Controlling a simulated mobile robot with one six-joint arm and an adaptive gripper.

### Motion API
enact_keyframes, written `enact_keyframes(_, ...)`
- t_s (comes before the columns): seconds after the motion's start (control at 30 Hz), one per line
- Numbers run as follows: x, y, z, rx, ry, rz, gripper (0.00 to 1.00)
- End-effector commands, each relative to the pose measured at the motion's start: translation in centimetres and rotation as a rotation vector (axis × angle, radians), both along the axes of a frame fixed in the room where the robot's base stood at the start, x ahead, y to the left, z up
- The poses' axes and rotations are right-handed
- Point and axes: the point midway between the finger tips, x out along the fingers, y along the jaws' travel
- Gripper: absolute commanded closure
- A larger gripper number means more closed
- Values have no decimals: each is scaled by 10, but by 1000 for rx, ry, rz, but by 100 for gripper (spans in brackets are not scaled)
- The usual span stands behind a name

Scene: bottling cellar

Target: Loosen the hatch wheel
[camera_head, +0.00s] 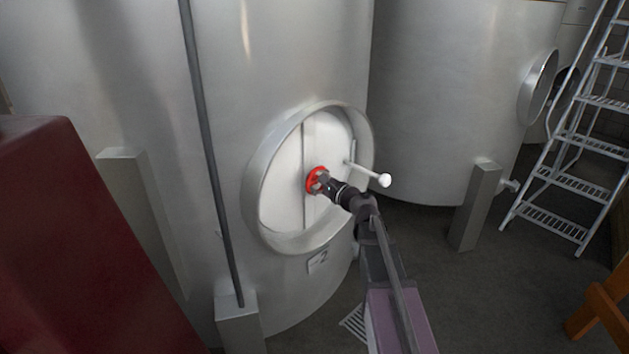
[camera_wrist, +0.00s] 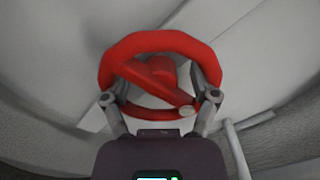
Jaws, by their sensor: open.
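The red hatch wheel (camera_head: 314,179) sits at the middle of the round pale hatch (camera_head: 282,190) on the front of the steel tank. In the wrist view the red wheel (camera_wrist: 157,41) shows close up, with a crossbar through its hub. My gripper (camera_head: 323,182) is right at the wheel and hides part of it in the head view. In the wrist view the two fingers of my gripper (camera_wrist: 160,103) stand apart, near the lower left and lower right of the rim. I cannot tell whether they touch it.
A white-knobbed handle (camera_head: 384,180) sticks out right of the wheel. The hatch has a raised metal collar (camera_head: 253,190). A dark pipe (camera_head: 207,150) runs down the tank at left. A dark red block (camera_head: 70,240) fills the left front. A ladder (camera_head: 580,140) stands at right.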

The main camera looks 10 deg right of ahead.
Motion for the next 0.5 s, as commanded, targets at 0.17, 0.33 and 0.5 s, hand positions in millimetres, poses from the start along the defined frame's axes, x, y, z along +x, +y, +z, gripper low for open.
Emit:
enact_keyframes(0.17, 0, 0, 0, 0, 0, 0, 65)
enact_keyframes(0.33, 0, 0, 0, 1, 1, 0, 100)
enact_keyframes(0.5, 0, 1, 0, 2, 0, 1, 100)
